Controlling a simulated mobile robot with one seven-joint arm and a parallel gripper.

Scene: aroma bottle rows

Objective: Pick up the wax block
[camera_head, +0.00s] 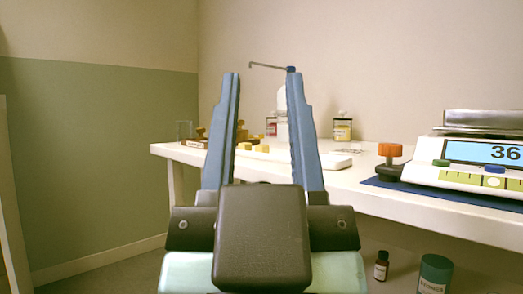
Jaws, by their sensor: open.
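Small yellow blocks that look like wax sit on the white table (350,181), seen between my fingers. One yellow block (262,148) is nearer the middle, and another (244,146) is close beside the left finger in the picture. My gripper (265,76) points forward with its two blue fingers wide apart and nothing between them. The blocks appear beyond the fingers, not touching them, though depth is hard to judge. The dark gripper body hides part of the table's front edge.
A pump bottle (282,103) and a yellow-labelled jar (342,130) stand behind. A white board (335,161) lies right of the fingers. A scale (480,150) and an orange-knobbed item (389,151) are at right. A brown bottle (381,266) and a green canister (435,272) stand below.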

